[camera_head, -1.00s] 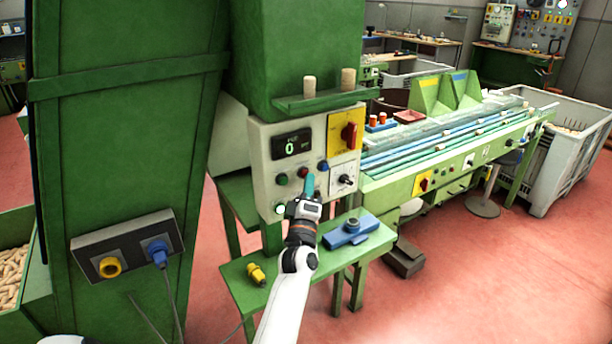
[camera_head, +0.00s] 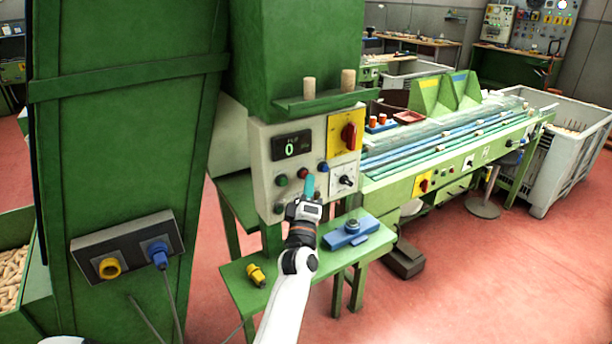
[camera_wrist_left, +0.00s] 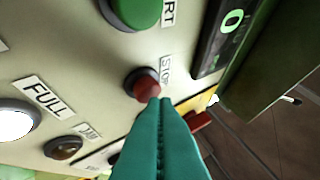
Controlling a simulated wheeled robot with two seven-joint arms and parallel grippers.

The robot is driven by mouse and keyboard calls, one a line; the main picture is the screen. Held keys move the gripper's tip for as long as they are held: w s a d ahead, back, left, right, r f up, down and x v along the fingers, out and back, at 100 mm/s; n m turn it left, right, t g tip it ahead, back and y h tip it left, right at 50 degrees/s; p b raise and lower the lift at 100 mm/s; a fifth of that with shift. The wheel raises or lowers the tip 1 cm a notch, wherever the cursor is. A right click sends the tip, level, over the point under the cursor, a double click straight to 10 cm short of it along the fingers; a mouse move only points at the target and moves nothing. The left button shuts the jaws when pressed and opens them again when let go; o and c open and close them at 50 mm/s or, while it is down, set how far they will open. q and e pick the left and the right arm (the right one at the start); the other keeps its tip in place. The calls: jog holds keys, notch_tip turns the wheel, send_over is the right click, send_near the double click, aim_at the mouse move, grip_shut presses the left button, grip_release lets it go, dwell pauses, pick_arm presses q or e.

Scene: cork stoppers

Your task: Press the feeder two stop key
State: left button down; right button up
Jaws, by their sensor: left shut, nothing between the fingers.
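The control box (camera_head: 262,150) hangs on the green machine and carries a display reading 0 and several keys. The red stop key (camera_head: 303,173) sits on its face. In the left wrist view this red key (camera_wrist_left: 142,84) has a STOP label beside it. My left gripper (camera_head: 309,186) is shut and empty, its teal fingertips pointing at the panel just below the red key. In the left wrist view the fingertips (camera_wrist_left: 160,104) overlap the key's lower right edge. I cannot tell whether they touch it. My right gripper is not in view.
A green key (camera_wrist_left: 136,10), a lit white FULL lamp (camera_wrist_left: 14,122) and an amber lamp (camera_wrist_left: 64,148) are near the red key. A blue key (camera_head: 323,167) and a red rotary switch (camera_head: 349,136) are to the right. A green shelf (camera_head: 325,250) lies below.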

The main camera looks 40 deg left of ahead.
pick_arm(q)
jog(key=shift+s+d, duration=0.25)
jog(key=shift+d, duration=0.2)
jog(key=shift+s+d+p, duration=0.25)
jog(key=shift+s+d, duration=0.05)
jog(key=shift+d, duration=0.5)
jog(key=shift+s+d+p, duration=0.3)
jog(key=shift+d, duration=0.45)
jog(key=shift+s+d+p, duration=0.25)
jog(key=shift+s+d, duration=0.05)
jog(key=shift+d, duration=0.5)
jog(key=shift+f, duration=0.1)
